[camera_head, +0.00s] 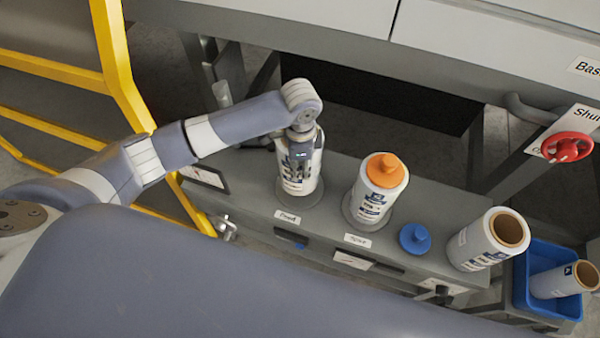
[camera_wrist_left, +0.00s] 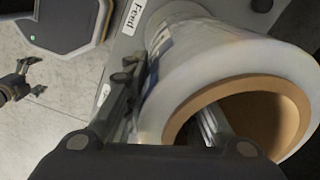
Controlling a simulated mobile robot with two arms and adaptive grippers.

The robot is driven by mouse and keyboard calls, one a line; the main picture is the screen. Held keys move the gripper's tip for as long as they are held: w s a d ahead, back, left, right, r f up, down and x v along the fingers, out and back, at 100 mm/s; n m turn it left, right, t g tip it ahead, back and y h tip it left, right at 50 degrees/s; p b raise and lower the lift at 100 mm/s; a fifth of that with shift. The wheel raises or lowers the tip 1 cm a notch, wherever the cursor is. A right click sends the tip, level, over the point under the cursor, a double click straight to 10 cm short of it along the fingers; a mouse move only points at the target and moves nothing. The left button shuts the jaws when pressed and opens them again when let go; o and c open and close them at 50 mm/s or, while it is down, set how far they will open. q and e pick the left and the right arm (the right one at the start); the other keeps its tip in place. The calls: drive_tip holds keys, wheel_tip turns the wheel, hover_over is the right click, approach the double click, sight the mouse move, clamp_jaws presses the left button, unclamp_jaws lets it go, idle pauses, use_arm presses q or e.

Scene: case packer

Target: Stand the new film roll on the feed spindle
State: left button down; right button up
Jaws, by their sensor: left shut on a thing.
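A white film roll (camera_head: 292,180) with blue print stands upright at the station labelled "Feed" (camera_head: 288,216), over a round grey base. My left gripper (camera_head: 301,150) is over its top and shut on its wall. In the left wrist view, the roll (camera_wrist_left: 190,65) shows its brown core (camera_wrist_left: 185,120); one finger of the gripper (camera_wrist_left: 165,125) is inside the core and the other is against the outside. The feed spindle is hidden by the roll, and I cannot tell whether the roll rests fully on the base.
A second roll (camera_head: 370,206) with an orange cap (camera_head: 385,170) stands on a base labelled "Spare". A blue cap (camera_head: 415,238) and an uncapped roll (camera_head: 478,246) stand further right. A blue bin (camera_head: 522,290) holds another roll (camera_head: 556,283). A yellow rail (camera_head: 115,60) is at left.

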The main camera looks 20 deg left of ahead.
use_arm(q)
wheel_tip(320, 180, down, 3)
drive_tip(key=shift+f, duration=0.15)
drive_tip(key=shift+w+f, duration=0.1)
drive_tip(key=shift+f, duration=0.3)
use_arm(e)
drive_tip(key=shift+d+r, duration=0.25)
drive_tip(key=shift+d, duration=0.1)
use_arm(q)
drive_tip(key=c, duration=1.3)
unclamp_jaws()
drive_tip(key=shift+f, duration=0.2)
drive_tip(key=shift+c, duration=0.2)
drive_tip(key=shift+r, duration=0.1)
wheel_tip(320, 180, up, 12)
drive_tip(key=shift+r, duration=0.1)
use_arm(e)
drive_tip(key=shift+a+f, duration=0.2)
drive_tip(key=shift+f, duration=0.25)
